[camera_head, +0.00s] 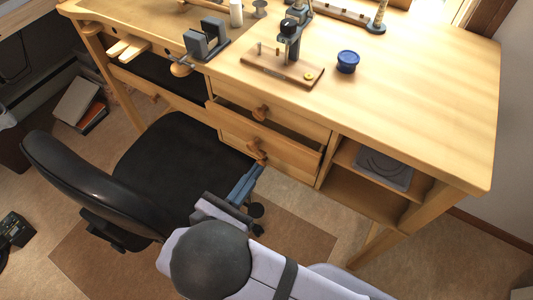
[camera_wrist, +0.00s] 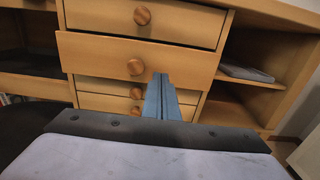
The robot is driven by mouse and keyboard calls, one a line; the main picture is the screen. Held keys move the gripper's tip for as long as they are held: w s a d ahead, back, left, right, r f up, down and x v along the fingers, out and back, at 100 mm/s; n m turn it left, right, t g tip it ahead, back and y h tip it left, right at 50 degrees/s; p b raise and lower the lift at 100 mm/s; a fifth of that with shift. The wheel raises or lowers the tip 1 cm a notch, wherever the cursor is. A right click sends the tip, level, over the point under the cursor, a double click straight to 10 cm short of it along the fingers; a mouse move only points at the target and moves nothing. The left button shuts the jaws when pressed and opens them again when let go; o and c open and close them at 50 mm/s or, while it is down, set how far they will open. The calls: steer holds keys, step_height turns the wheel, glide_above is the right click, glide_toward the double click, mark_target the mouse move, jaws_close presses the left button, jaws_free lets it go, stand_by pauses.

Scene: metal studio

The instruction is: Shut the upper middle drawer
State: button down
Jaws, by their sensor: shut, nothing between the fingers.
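The upper middle drawer (camera_head: 236,128) is the second from the top in the wooden desk. It is pulled partly out, and its dark inside shows behind its front in the head view. In the wrist view its front (camera_wrist: 100,55) stands out past the drawers above and below. Its round wooden knob (camera_wrist: 136,67) faces me. My gripper (camera_head: 258,168), with blue-grey fingers, is shut and empty in front of the drawers. In the wrist view my fingertips (camera_wrist: 160,76) appear just right of and below the knob; I cannot tell whether they touch the front.
The top drawer (camera_wrist: 100,15) looks closed. Lower drawers with knobs (camera_wrist: 136,93) sit below. A black chair (camera_head: 180,155) stands close on the left. An open shelf (camera_head: 362,196) is right of the drawers.

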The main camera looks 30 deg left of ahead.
mark_target(273, 146)
steer(key=w, duration=0.6)
steer(key=shift+w+p, duration=0.25)
steer(key=shift+p, duration=0.15)
steer(key=w, duration=0.4)
steer(key=shift+w+r, duration=0.1)
steer(key=shift+w, duration=0.1)
steer(key=shift+r, duration=0.1)
steer(key=shift+s, duration=0.45)
steer(key=s+b, duration=0.1)
steer(key=s, duration=1.2)
steer(key=shift+s+f, duration=0.2)
steer(key=shift+s, duration=0.1)
